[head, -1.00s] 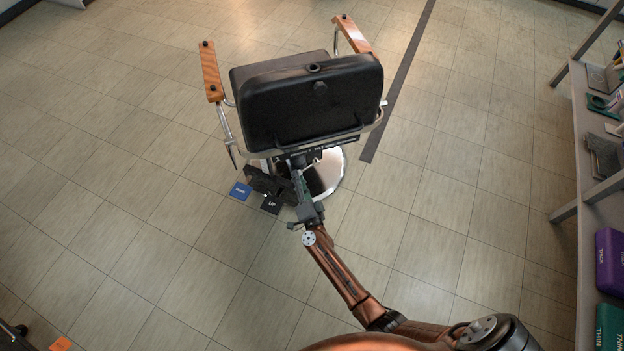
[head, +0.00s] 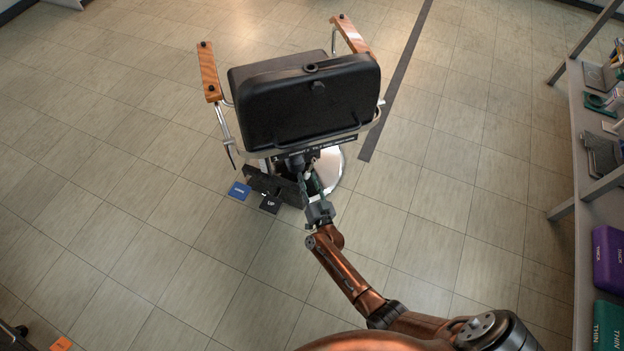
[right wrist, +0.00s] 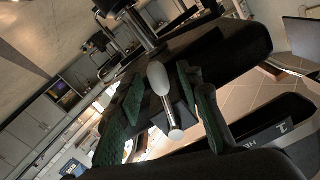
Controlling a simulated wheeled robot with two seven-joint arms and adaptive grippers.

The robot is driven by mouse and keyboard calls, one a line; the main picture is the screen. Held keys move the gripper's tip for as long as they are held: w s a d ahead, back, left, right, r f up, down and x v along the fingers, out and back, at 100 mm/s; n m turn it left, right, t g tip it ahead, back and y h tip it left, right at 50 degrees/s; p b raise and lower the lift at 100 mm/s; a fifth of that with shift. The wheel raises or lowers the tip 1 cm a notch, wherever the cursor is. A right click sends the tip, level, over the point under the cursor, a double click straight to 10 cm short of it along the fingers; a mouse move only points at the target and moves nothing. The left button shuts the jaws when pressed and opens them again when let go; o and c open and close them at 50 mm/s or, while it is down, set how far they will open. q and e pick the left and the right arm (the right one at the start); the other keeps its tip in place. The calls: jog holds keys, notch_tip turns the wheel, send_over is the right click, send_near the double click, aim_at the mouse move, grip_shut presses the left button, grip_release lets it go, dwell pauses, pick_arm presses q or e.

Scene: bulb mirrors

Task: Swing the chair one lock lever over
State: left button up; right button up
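The black-backed chair (head: 304,100) with wooden armrests stands on a round chrome base (head: 330,168), seen from behind. The lock lever (right wrist: 171,112), a chrome rod with a pale rounded knob, shows in the right wrist view. My right gripper (head: 311,182) is under the back of the chair; in the right wrist view (right wrist: 162,100) its green-padded fingers are apart. The lever lies between them in that picture, with gaps on both sides and no clear contact. In the head view the lever is mostly hidden by the gripper and seat. My left gripper is out of view.
A black pedal box with a blue tag (head: 239,190) and a black "UP" tag (head: 270,204) lies left of the base. A shelf (head: 585,175) with purple and teal cases stands at the right. The tiled floor is otherwise mostly clear.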

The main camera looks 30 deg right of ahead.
jog(key=shift+s+a+r+p, duration=0.1)
jog(key=shift+s+p, duration=0.2)
jog(key=shift+s, duration=0.25)
jog(key=shift+s+a+r+p, duration=0.1)
jog(key=shift+s+p, duration=0.15)
jog(key=shift+s, duration=0.3)
jog(key=s, duration=0.2)
jog(key=s+p, duration=0.1)
jog(key=shift+s+a+f, duration=0.15)
jog(key=shift+s+a, duration=0.2)
jog(key=s+a, duration=0.1)
jog(key=s, duration=0.6)
jog(key=shift+s+a, duration=0.15)
jog(key=shift+s, duration=0.05)
